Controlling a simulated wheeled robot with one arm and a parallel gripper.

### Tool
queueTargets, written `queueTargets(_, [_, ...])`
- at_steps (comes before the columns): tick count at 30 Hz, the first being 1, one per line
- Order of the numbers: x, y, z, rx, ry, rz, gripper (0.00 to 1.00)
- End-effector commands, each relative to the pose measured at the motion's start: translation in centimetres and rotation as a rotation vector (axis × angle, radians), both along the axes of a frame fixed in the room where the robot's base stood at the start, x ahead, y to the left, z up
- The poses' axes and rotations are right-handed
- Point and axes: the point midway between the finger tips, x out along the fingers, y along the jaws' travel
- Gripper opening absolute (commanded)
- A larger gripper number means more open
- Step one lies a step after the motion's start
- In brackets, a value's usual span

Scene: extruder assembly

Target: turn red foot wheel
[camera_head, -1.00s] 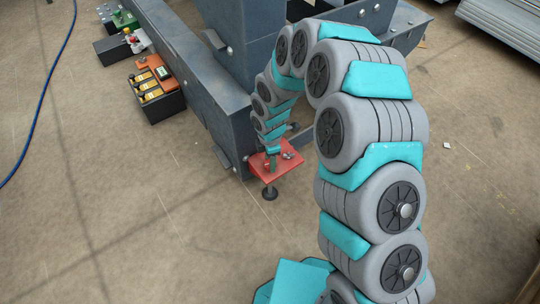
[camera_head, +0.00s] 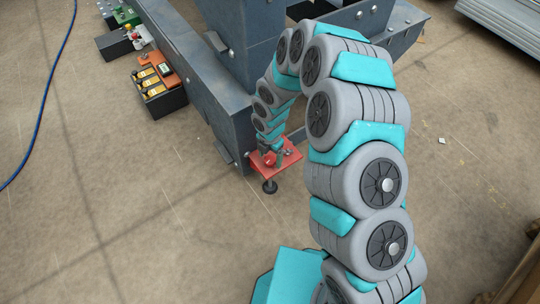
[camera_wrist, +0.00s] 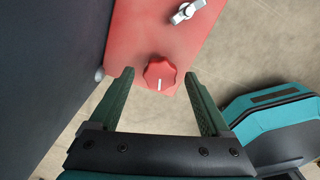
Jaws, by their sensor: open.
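The red foot wheel (camera_wrist: 160,75) is a lobed red knob with a white mark, on a red plate (camera_wrist: 140,35). In the wrist view my gripper (camera_wrist: 160,78) is open, with one green finger on each side of the wheel. A gap shows between each finger and the wheel, and whether either touches it I cannot tell. In the head view the wheel (camera_head: 269,159) shows on the red plate (camera_head: 290,154) at the frame's foot, with my gripper (camera_head: 271,153) just above it.
A silver wing-shaped handle (camera_wrist: 187,11) sits on the red plate beyond the wheel. A dark foot (camera_head: 270,187) stands under the plate. The grey steel frame (camera_head: 215,110) rises close on the left. The floor in front is clear.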

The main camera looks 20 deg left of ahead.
Motion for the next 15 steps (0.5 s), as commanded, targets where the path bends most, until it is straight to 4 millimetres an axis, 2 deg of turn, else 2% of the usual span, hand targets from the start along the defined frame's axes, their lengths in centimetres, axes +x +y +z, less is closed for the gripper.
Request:
queueTargets(7, [0.0, 0.0, 0.4, 0.0, 0.0, -0.001, 0.81])
queueTargets(15, [0.0, 0.0, 2.7, -0.001, 0.001, -0.002, 0.81])
